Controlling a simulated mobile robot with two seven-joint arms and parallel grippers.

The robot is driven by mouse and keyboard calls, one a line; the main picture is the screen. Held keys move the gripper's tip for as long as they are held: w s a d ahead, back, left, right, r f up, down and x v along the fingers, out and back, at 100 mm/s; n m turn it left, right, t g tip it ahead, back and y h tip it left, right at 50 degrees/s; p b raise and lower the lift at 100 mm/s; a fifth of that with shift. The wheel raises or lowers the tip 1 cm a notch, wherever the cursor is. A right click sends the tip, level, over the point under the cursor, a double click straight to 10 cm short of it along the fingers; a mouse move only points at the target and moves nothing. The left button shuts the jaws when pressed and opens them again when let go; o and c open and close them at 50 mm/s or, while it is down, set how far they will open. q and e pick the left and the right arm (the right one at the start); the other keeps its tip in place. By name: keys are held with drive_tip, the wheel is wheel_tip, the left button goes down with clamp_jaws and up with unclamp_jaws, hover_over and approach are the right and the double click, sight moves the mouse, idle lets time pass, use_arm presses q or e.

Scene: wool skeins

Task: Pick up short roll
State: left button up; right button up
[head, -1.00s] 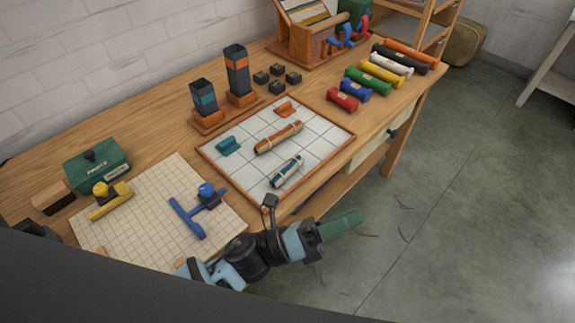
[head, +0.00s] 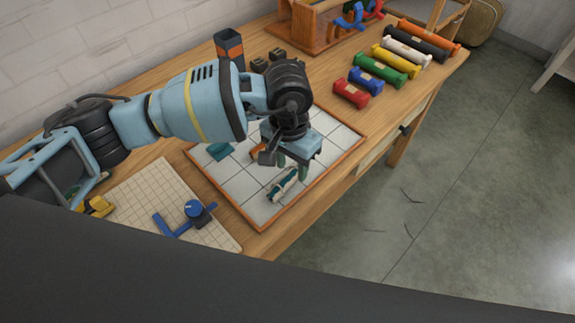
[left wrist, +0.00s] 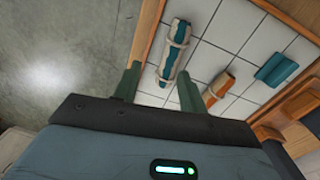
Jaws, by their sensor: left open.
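The short roll (head: 282,186) is teal with pale bands and lies on the white tiled tray (head: 257,220), near its front edge. It also shows in the left wrist view (left wrist: 174,48), just beyond the fingertips. My left gripper (head: 292,168) is above the tray beside the short roll, open, with nothing between its green fingers; the fingers also show in the left wrist view (left wrist: 158,88). An orange-brown roll (left wrist: 218,88) lies farther in on the tray, mostly hidden by my arm in the head view. My right gripper is not in view.
A teal holder (head: 219,151) lies on the tray's left. Several coloured skeins, such as the red one (head: 350,94), lie in a row at the right of the table. A gridded mat (head: 150,200) with a blue tool (head: 180,222) lies at the left.

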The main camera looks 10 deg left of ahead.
sight(286, 179)
use_arm(q)
drive_tip(key=shift+w+a+r, duration=0.25)
drive_tip(key=shift+w+a, duration=0.2)
drive_tip(key=shift+a, duration=0.05)
drive_tip(key=shift+w+a+r+y, duration=0.1)
drive_tip(key=shift+y, duration=0.2)
drive_tip(key=shift+f, duration=0.2)
drive_tip(key=shift+s+f, duration=0.2)
drive_tip(key=shift+f, duration=1.05)
wheel_tip(286, 179, down, 4)
drive_tip(key=shift+a+f+p, duration=0.1)
drive_tip(key=shift+a+p, duration=0.05)
drive_tip(key=shift+p, duration=0.35)
drive_tip(key=shift+f, duration=0.35)
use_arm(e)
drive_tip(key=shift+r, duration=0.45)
use_arm(q)
drive_tip(key=c, duration=0.7)
